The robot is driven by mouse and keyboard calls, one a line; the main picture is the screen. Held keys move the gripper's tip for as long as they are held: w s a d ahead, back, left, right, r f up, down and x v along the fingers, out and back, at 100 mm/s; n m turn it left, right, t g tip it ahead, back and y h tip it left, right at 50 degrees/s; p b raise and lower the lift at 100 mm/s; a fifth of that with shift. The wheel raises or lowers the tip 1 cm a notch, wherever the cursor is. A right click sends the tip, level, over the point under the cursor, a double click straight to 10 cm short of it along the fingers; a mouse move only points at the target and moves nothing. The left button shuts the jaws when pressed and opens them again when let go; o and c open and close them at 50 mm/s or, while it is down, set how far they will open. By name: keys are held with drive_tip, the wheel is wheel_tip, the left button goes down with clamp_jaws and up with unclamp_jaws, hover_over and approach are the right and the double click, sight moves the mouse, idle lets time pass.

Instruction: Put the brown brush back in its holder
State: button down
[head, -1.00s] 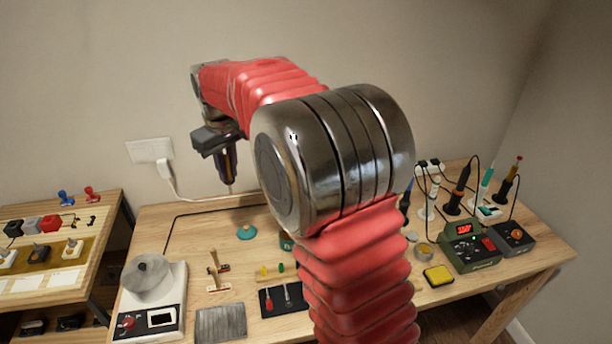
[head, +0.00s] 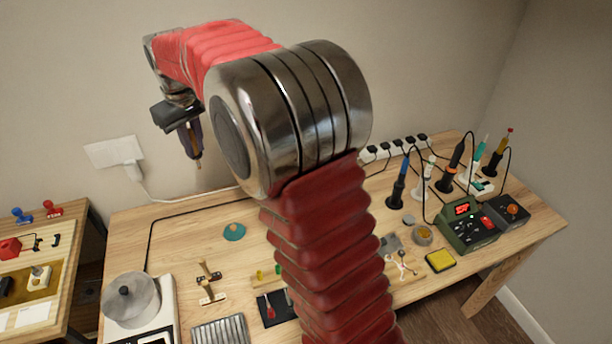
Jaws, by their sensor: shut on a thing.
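My gripper (head: 184,121) is at the upper left in the head view, high above the back of the workbench. It is shut on a slim upright tool with a dark purple handle and a brown lower end, which looks like the brown brush (head: 195,148). The tool points down and hangs clear of the bench, in front of the wall. Its upper part is hidden by the gripper. I cannot tell which thing is its holder; several upright tools stand in holders (head: 396,201) at the right. My arm hides part of the bench's middle.
On the wooden workbench (head: 180,262) are a teal disc (head: 234,232), a small wooden stand (head: 209,283), a round-topped device (head: 131,298), a green soldering station (head: 470,226) and a yellow sponge (head: 439,260). A side table (head: 84,236) stands at the left. The bench's back left is mostly clear.

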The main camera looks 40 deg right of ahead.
drive_tip(key=shift+s, duration=0.1)
drive_tip(key=s+d+f+g, duration=0.1)
drive_tip(key=s+d+f, duration=0.2)
drive_tip(key=s+d, duration=0.3)
drive_tip(key=s+d+f, duration=0.3)
drive_tip(key=s+d, duration=0.3)
drive_tip(key=d, duration=0.2)
drive_tip(key=s+d+f+m+g, duration=0.1)
drive_tip(key=s+d+f, duration=0.2)
drive_tip(key=s+d, duration=0.3)
drive_tip(key=shift+s+d+g, duration=0.3)
drive_tip(key=shift+d, duration=0.6)
drive_tip(key=shift+f, duration=0.2)
drive_tip(key=shift+f, duration=2.3)
drive_tip(key=shift+f, duration=2)
drive_tip(key=shift+f, duration=0.55)
